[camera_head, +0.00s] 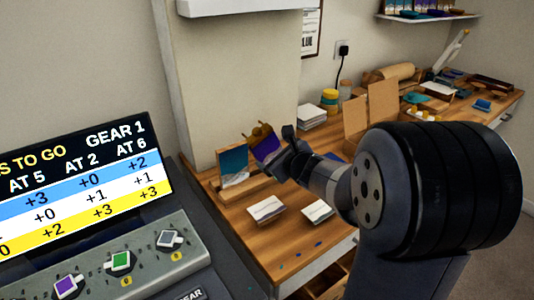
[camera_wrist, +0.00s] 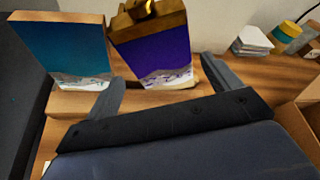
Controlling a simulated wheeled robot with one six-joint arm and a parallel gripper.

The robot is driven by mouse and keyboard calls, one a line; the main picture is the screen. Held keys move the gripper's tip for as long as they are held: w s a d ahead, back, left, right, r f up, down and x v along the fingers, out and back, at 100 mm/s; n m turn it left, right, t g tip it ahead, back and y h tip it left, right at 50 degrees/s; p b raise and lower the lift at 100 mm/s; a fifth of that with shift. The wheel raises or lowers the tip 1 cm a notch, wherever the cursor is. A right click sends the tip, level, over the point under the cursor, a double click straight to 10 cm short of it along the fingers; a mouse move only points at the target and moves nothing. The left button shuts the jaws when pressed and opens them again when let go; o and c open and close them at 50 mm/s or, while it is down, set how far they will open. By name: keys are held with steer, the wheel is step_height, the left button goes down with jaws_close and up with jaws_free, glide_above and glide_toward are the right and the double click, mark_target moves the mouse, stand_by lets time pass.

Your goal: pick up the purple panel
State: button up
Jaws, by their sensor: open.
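The purple panel (camera_wrist: 158,58) stands upright, leaning slightly, with a wooden top edge, a gold-coloured piece on top and a white-grey pattern along its bottom. In the head view the purple panel (camera_head: 266,145) is at the back of the wooden bench, partly covered by my gripper. My gripper (camera_wrist: 163,88) is open and empty, its two fingers spread to either side of the panel's lower part; the panel lies beyond them. I cannot tell whether either finger touches it. My gripper (camera_head: 284,148) also shows in the head view.
A teal panel (camera_wrist: 65,52) stands close to the left of the purple one. Stacks of white cards (camera_head: 266,208) lie on the bench front. Yellow-lidded jars (camera_head: 329,97) and brown boards (camera_head: 382,102) stand to the right. A console with knobs (camera_head: 120,262) is at the left.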

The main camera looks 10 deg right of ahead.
mark_target(267, 149)
steer(key=shift+x, duration=3.3)
steer(key=shift+a+r, duration=0.1)
steer(key=c, duration=0.6)
